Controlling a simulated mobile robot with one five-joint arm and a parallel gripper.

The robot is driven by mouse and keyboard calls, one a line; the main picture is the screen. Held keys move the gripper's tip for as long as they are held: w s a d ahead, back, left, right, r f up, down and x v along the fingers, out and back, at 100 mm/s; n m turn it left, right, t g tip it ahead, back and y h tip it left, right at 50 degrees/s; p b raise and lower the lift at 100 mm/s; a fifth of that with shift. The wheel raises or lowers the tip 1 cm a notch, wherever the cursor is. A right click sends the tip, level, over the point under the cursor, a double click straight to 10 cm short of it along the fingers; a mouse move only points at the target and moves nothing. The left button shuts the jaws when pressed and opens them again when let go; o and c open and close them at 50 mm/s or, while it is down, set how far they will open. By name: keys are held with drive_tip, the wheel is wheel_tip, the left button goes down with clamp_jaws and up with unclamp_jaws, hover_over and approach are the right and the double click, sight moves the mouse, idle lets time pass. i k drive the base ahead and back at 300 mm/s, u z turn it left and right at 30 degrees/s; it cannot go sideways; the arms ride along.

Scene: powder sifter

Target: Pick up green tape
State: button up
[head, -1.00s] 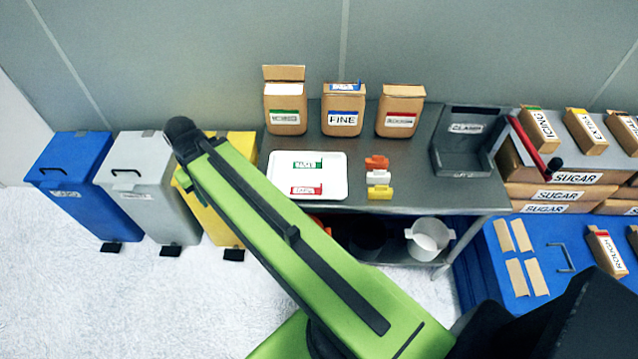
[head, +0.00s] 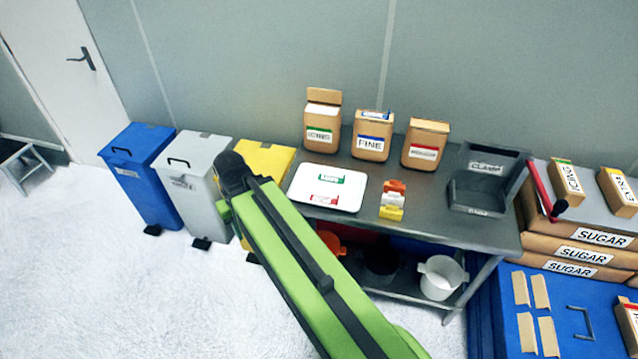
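A flat green-marked piece (head: 328,177) lies on the white tray (head: 300,203) on the grey table. A red-marked piece (head: 324,200) lies nearer the front of the same tray. A green strip (head: 320,135) also shows on the front label of the open left brown carton. I cannot tell from this distance which of these is the green tape. My green arm reaches up from the bottom edge, its black joint end in front of the yellow bin. My gripper's fingers do not show, so I cannot tell what they hold.
Orange, white and yellow clips (head: 392,200) lie right of the tray. Brown cartons (head: 371,137) stand behind, and a dark clamp bin (head: 484,190) is at the right. Blue, grey and yellow bins (head: 270,160) stand left of the table (head: 440,210). White floor is open at the left.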

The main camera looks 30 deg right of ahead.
sight(330, 178)
drive_tip(key=u, duration=0.1)
drive_tip(key=i, duration=1)
drive_tip(key=u, duration=0.05)
